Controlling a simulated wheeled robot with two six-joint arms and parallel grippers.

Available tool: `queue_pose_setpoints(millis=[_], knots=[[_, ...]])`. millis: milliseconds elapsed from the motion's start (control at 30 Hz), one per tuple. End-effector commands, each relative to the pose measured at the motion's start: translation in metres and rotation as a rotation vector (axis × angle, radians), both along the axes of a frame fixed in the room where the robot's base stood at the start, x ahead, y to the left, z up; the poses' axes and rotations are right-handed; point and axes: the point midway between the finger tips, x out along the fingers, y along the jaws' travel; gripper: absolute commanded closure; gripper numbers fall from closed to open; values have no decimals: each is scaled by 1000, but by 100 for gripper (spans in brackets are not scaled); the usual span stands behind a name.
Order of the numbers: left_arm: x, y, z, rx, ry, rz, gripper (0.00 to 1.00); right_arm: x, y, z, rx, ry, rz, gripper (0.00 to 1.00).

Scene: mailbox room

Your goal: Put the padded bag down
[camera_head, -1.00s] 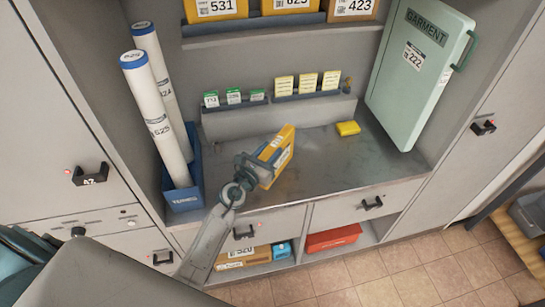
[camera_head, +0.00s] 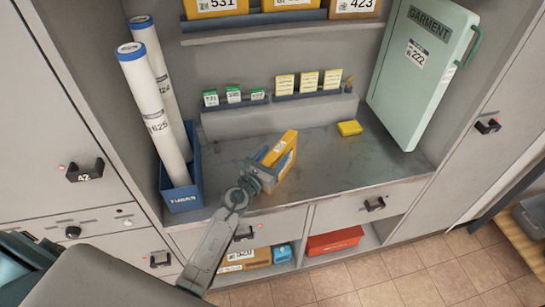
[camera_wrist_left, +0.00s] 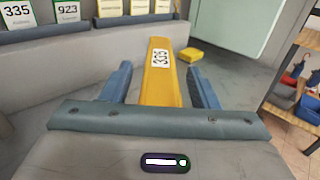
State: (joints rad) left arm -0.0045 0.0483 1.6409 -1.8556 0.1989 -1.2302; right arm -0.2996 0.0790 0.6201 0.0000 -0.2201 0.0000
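The yellow padded bag (camera_head: 281,155) is on the grey counter (camera_head: 345,165), near its front left, and appears to stand on edge, leaning a little. My left gripper (camera_head: 262,168) is at the bag's near end. In the left wrist view the bag (camera_wrist_left: 162,78) with its 335 label rises between the two blue-grey fingers of the gripper (camera_wrist_left: 160,88). Narrow gaps show on both sides, so the fingers look open around it. The bag's underside is hidden. My right gripper is not in view.
A blue bin (camera_head: 182,190) with tall white tubes stands left of the gripper. A small yellow packet (camera_head: 349,128) lies at the back of the counter. The pale green garment case (camera_head: 420,75) leans at the right. The counter's right half is mostly clear.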

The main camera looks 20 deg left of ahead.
Motion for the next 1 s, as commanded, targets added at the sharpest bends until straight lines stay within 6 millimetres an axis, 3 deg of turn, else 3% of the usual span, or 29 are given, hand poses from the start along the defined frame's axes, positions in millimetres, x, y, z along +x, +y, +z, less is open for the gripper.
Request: queue_pose_setpoints(millis=[333,800,1000], knots=[[-2,0,5,0,0,0,46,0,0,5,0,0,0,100],[-92,18,1,0,2,-1,46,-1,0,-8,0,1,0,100],[-114,22,3,1,0,0,46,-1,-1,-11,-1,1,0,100]])
